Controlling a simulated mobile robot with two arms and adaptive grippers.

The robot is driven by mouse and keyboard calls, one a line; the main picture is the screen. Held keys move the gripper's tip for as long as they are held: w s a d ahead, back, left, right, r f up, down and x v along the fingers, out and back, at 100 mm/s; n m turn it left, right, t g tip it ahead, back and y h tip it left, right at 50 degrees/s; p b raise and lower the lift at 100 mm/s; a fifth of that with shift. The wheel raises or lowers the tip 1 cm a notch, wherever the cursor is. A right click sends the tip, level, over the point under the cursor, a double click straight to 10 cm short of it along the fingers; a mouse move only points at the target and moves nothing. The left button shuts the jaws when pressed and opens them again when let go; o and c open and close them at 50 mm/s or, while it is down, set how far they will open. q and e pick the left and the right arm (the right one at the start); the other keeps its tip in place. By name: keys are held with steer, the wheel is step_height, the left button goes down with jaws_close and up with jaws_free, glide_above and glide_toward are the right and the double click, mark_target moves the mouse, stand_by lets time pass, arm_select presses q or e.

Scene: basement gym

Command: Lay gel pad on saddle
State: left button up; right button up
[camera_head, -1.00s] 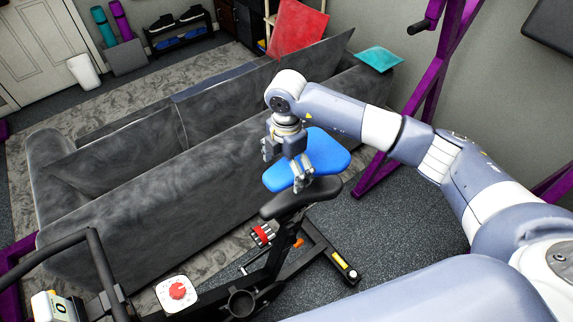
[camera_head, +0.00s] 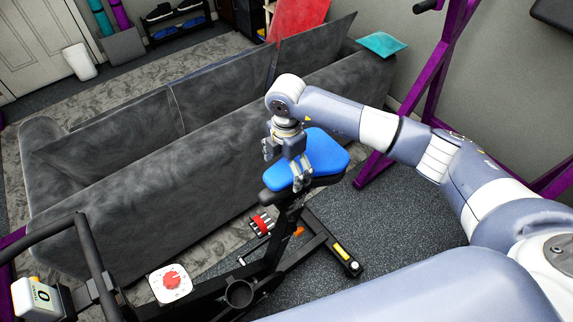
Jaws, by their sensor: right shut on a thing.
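The blue gel pad (camera_head: 325,152) is in my right gripper (camera_head: 287,168), whose fingers are shut on it at the pad's left side. The pad is over the black saddle (camera_head: 272,198) of the exercise bike and hides most of it. Only the saddle's dark left end and some of its lower edge show. The pad looks roughly level and lined up with the saddle. I cannot tell whether it touches the saddle or hangs just above it. My left gripper is not in view.
The bike's black frame (camera_head: 268,262) runs below the saddle, with a red-and-white dial (camera_head: 171,283) at its front. A grey sofa (camera_head: 140,185) stands close behind the bike. A purple rack (camera_head: 425,90) stands at the right. Dark floor (camera_head: 400,235) is clear right of the bike.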

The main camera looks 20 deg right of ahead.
steer(key=shift+f+b, duration=0.3)
steer(key=shift+f, duration=0.4)
steer(key=shift+f+b, duration=0.3)
steer(key=shift+f, duration=0.05)
steer(key=o, duration=0.9)
step_height(320, 180, up, 12)
steer(key=shift+a, duration=0.1)
